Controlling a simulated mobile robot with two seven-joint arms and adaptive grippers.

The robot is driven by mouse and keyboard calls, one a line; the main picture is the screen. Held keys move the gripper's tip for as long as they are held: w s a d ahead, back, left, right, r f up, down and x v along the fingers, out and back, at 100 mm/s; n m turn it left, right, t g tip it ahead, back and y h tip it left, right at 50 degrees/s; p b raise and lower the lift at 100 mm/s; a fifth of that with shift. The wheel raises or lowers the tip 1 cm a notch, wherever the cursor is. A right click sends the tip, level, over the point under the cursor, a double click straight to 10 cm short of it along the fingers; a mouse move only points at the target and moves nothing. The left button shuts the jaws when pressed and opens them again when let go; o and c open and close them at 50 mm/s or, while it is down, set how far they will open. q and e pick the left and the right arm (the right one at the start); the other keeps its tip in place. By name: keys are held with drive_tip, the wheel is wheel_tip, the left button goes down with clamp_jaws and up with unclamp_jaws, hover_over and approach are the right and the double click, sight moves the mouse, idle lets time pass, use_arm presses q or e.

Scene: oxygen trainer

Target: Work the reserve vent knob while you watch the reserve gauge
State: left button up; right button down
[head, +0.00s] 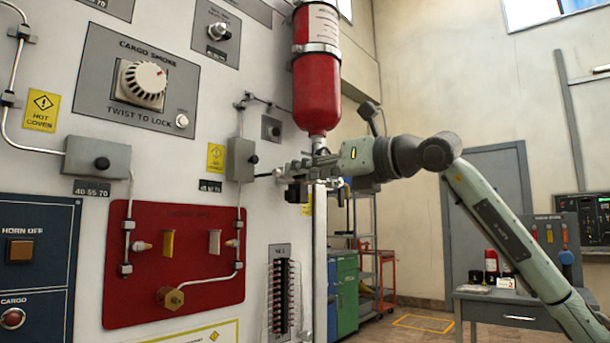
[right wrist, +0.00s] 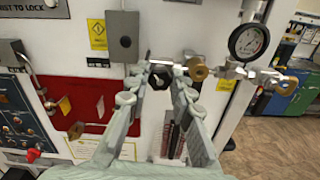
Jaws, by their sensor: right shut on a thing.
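The reserve gauge is most likely the round white dial in a black rim (right wrist: 249,41) in the right wrist view; its reading is too small to make out. It stands on a metal fitting with brass knobs, one (right wrist: 197,70) just right of my fingertips and one (right wrist: 285,87) farther right. I cannot tell whether that part is the reserve vent knob. In the head view my right gripper (head: 284,174) is below the red cylinder (head: 317,80) and hides the fitting. My left gripper is out of view.
A grey box (head: 241,160) with a black button is close left of my right gripper. A red panel (head: 196,289) with pipes and a brass knob (head: 171,298) lies lower left. A grey table (head: 515,308) stands at right. Open floor lies beyond.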

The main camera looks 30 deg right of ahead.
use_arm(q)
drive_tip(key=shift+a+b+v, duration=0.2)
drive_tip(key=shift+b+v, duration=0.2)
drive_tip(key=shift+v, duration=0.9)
use_arm(e)
drive_tip(key=shift+m, duration=3.6)
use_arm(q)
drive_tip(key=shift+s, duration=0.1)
use_arm(e)
drive_tip(key=c, duration=1.3)
unclamp_jaws()
drive_tip(key=shift+v, duration=6.05)
